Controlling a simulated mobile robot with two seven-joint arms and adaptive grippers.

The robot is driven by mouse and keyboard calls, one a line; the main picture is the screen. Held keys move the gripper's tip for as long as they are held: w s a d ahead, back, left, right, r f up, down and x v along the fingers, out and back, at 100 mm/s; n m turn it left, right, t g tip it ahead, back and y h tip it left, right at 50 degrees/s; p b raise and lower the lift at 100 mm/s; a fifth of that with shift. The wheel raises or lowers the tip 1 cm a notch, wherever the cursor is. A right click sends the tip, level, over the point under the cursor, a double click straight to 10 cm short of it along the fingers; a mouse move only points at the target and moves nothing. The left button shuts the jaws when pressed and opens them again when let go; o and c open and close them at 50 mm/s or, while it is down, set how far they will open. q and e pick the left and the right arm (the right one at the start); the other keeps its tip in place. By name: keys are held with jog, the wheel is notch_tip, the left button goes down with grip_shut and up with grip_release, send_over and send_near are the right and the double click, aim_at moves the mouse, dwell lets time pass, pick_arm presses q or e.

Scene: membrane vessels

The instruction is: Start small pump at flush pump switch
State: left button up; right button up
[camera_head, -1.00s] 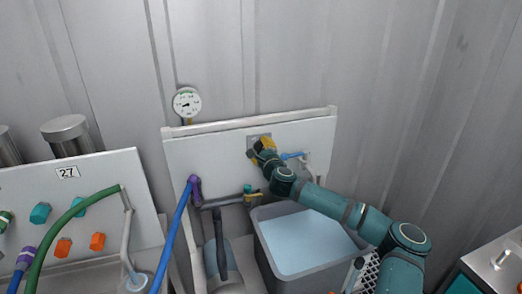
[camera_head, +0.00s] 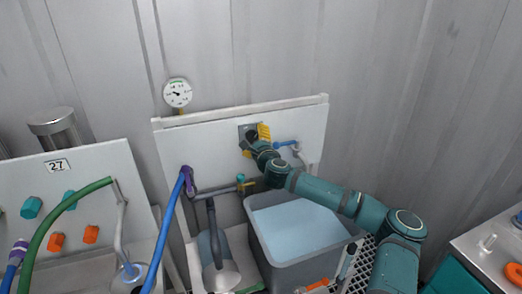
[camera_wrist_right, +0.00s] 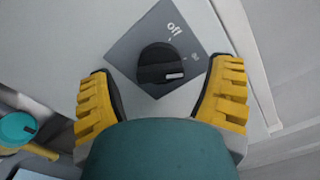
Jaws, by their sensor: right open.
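The flush pump switch is a round black knob (camera_wrist_right: 160,66) with a white mark near its right edge, on a grey plate (camera_wrist_right: 130,48) labelled "off" and a second, smaller label. In the head view the plate (camera_head: 244,130) sits high on the white panel, partly hidden by my gripper. My right gripper (camera_wrist_right: 163,75) is open, its yellow-padded fingers on either side of the knob and apart from it. The right gripper also shows in the head view (camera_head: 256,138). I cannot tell which label the mark points at. My left gripper is out of view.
The white panel (camera_head: 205,145) carries a blue-handled valve (camera_head: 286,144) right of the switch. A gauge (camera_head: 178,93) stands above its left end. Below is a grey tank of water (camera_head: 298,228). Blue hose (camera_head: 170,225) and pipes (camera_head: 218,190) lie left. Panel 27 (camera_head: 95,165) is further left.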

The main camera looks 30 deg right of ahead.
jog(key=v, duration=1)
jog(key=shift+s, duration=0.2)
jog(key=shift+a, duration=0.15)
jog(key=w+a+f+n+g+y, duration=0.1)
jog(key=a+f+n+y, duration=0.2)
jog(key=a, duration=0.5)
jog(key=w+a+f+n+g+y, duration=0.1)
jog(key=a+f+n+y, duration=0.25)
jog(key=a, duration=0.45)
jog(key=s+a+f+n+g+y, duration=0.2)
jog(key=s+a+f+n+g, duration=0.15)
jog(key=a+f, duration=0.35)
jog(key=s+a+f+n+g+y, duration=0.25)
jog(key=s+a+f+n, duration=0.2)
jog(key=a, duration=0.55)
jog(key=s+a+f+n+g, duration=0.3)
jog(key=s+f+n+g, duration=0.2)
jog(key=s+f+n, duration=0.45)
jog(key=s+d+f+n+g+h, duration=0.1)
jog(key=s+d+g+h, duration=0.1)
jog(key=s+d, duration=0.3)
jog(key=s+h, duration=0.1)
jog(key=s, duration=0.2)
jog(key=shift+s+d+f+g, duration=0.2)
jog(key=shift+s+f+g, duration=0.05)
jog(key=shift+f+g, duration=0.15)
